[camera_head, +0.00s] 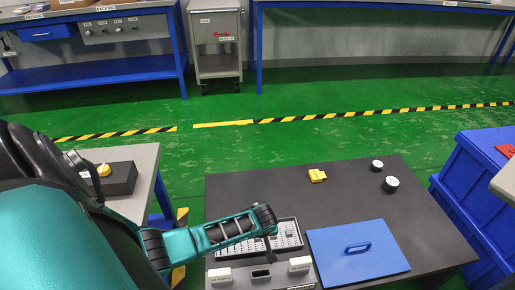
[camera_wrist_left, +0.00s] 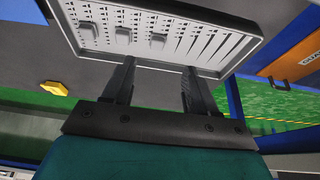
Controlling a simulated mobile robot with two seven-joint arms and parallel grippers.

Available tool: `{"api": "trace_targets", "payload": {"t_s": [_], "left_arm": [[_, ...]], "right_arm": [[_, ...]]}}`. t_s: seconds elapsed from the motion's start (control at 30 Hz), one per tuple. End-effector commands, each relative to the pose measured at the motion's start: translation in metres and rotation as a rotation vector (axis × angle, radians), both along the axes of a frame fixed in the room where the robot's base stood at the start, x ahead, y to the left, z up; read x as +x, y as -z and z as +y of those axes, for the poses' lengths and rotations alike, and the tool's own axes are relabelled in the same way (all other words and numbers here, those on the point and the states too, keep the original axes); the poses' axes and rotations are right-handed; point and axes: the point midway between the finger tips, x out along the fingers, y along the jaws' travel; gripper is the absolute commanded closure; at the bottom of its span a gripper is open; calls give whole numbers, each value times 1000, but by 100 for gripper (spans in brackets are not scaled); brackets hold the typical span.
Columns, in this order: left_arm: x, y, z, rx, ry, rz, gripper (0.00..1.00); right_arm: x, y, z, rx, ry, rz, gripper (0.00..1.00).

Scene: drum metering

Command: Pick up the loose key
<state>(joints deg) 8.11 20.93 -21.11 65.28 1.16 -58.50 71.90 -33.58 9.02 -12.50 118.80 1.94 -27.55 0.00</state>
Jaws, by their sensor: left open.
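My left gripper (camera_wrist_left: 158,82) is open and empty, its two fingers apart below the near rim of a light tray (camera_wrist_left: 232,70). The tray has rows of dark marks and long tapering slots, and several small grey blocks (camera_wrist_left: 122,36) sit on it. In the head view my left arm reaches over the tray (camera_head: 298,244), and its gripper (camera_head: 269,246) hangs in front of it, hiding part of it. I cannot tell which piece is the loose key. A small yellow piece (camera_head: 317,176) lies on the dark table; a yellow piece also shows in the wrist view (camera_wrist_left: 54,88).
A blue panel with a handle (camera_head: 357,266) lies right of the tray on the dark table (camera_head: 250,190). Two round white-topped pieces (camera_head: 390,184) stand at the back right. White blocks (camera_head: 220,276) stand at the front. Blue bins (camera_head: 470,205) are right.

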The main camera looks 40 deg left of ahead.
Motion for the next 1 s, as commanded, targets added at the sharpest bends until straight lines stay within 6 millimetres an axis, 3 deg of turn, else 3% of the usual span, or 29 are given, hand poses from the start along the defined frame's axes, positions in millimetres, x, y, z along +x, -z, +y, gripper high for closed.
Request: {"api": "trace_targets", "payload": {"t_s": [0.03, 0.1, 0.33, 0.63, 1.0], "left_arm": [[3, 13, 3, 1, 0, 0, 43], [5, 20, 6, 1, 1, -2, 43], [9, 32, 9, 1, 2, -1, 43], [19, 69, 18, 0, 1, -1, 43], [22, 74, 21, 0, 3, -1, 43]], "right_arm": [[-1, 13, 0, -1, 0, 3, 100], [-1, 18, 0, -1, 0, 7, 100], [-1, 24, 2, 6, 3, 9, 100], [-1, 41, 9, 24, -4, 23, 100], [3, 35, 14, 31, -15, 16, 100]]}}
